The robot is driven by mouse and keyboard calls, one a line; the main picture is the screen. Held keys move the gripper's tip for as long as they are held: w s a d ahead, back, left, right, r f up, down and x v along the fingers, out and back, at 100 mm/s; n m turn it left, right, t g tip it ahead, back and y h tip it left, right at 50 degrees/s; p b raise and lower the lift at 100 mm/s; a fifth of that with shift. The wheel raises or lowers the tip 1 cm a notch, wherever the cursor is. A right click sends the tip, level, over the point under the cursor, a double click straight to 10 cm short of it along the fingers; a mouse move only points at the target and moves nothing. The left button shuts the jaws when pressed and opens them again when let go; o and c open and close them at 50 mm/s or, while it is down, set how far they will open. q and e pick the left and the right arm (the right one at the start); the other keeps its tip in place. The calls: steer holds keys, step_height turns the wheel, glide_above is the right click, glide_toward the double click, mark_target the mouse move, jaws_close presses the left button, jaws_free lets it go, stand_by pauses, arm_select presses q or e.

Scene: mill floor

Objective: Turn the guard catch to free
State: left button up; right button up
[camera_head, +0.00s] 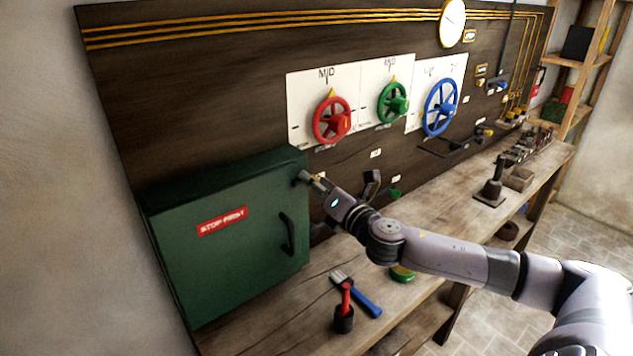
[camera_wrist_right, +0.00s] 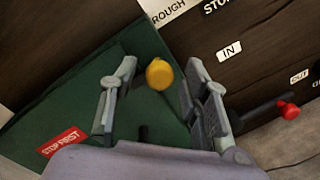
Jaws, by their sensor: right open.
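The green guard box (camera_head: 225,235) stands at the left end of the bench, with a red STOP FIRST label (camera_head: 222,221) and a dark handle (camera_head: 287,234) on its front. The label also shows in the wrist view (camera_wrist_right: 62,142). A round yellow knob (camera_wrist_right: 159,75), which seems to be the guard catch, shows near the box's upper right corner. My right gripper (camera_wrist_right: 161,70) is open, one finger on each side of the knob, with gaps visible. In the head view my right gripper (camera_head: 309,180) hides most of the catch. My left gripper is out of view.
Red (camera_head: 332,121), green (camera_head: 392,102) and blue (camera_head: 441,107) handwheels are on the dark panel. A red-tipped lever (camera_wrist_right: 288,110) lies right of my gripper.

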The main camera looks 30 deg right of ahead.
steer(key=shift+c, duration=0.3)
jaws_close()
stand_by(0.3)
